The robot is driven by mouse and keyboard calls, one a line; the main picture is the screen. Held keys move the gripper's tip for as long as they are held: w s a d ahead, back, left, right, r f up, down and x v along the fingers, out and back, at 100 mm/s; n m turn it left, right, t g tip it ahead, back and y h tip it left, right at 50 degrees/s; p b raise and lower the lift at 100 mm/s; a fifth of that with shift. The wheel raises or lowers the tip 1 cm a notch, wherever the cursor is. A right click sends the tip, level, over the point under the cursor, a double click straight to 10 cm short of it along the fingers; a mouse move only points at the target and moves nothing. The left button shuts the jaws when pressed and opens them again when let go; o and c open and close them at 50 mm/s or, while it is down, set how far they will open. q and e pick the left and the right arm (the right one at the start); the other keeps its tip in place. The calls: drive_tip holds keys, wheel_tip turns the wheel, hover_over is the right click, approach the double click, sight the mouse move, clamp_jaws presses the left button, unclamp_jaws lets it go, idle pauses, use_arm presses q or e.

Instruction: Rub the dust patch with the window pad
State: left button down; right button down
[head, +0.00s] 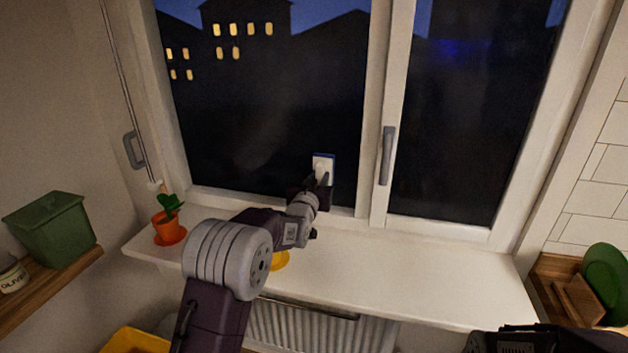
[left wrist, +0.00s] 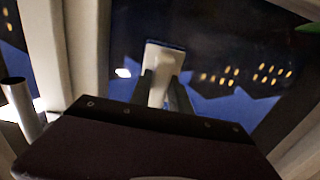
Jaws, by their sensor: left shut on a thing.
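The window pad (head: 323,160) is white with a blue edge and stands up against the dark left window pane, low and near the middle post. My left gripper (head: 322,184) is shut on its white handle. In the left wrist view the pad (left wrist: 165,52) shows beyond the two fingers (left wrist: 163,92), its blue side towards the glass. I cannot tell for sure if it touches the glass. A faint, hazy lighter smear (head: 265,145), perhaps the dust patch, shows on the same pane, left of the pad. Its edges are unclear. My right gripper's jaws are out of view.
The white sill (head: 400,280) is mostly clear. An orange plant pot (head: 167,228) stands at its left end, and a yellow round thing (head: 279,261) lies partly behind my left arm. A grey window handle (head: 387,156) sticks out right of the pad.

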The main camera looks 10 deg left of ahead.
use_arm(q)
drive_tip(key=shift+w, duration=0.1)
drive_tip(key=a+b, duration=0.1)
drive_tip(key=a, duration=0.3)
drive_tip(key=shift+w+r, duration=0.1)
drive_tip(key=shift+r, duration=0.05)
drive_tip(key=s+b, duration=0.3)
drive_tip(key=s, duration=0.2)
drive_tip(key=shift+s+a+b, duration=0.1)
drive_tip(key=shift+s+b, duration=0.2)
drive_tip(key=shift+s, duration=0.1)
